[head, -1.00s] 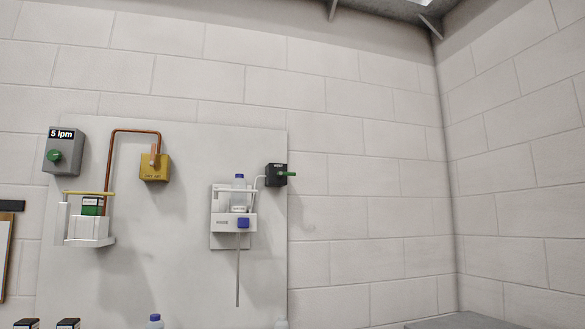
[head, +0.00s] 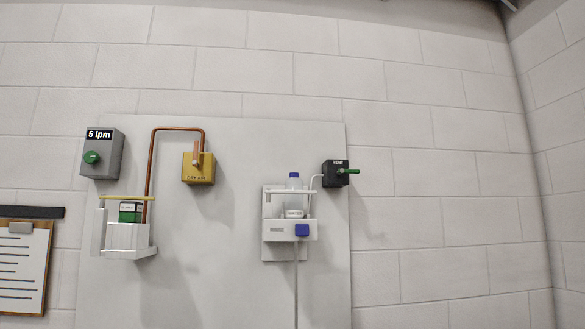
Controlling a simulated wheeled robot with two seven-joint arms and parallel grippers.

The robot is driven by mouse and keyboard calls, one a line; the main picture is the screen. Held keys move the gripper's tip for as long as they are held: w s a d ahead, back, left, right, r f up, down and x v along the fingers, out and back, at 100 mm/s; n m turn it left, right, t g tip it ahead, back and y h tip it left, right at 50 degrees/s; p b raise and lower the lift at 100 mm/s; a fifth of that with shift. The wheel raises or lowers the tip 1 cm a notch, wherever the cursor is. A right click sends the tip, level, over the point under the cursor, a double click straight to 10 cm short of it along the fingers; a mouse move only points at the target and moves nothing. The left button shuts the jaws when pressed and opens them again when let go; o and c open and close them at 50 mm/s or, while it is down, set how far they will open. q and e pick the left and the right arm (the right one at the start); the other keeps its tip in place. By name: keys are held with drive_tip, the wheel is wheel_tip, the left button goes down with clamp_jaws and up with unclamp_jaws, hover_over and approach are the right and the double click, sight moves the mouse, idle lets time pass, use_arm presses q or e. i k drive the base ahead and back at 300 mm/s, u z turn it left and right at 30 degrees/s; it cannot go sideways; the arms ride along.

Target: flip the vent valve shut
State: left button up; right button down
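The vent valve is a small black box (head: 335,175) labelled VENT, at the upper right edge of the pale wall panel. A thin white tube runs from the box's left side down to the white bottle holder. Neither of my grippers is in the head view.
Left on the panel (head: 220,290) are a yellow box (head: 198,175) with a copper pipe, a grey 5 lpm box (head: 102,160) and a white bracket (head: 125,238). A clipboard (head: 22,265) hangs far left.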

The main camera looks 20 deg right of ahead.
sight(340, 171)
drive_tip(key=z, duration=0.1)
drive_tip(key=i, duration=1.05)
drive_tip(key=z, duration=0.55)
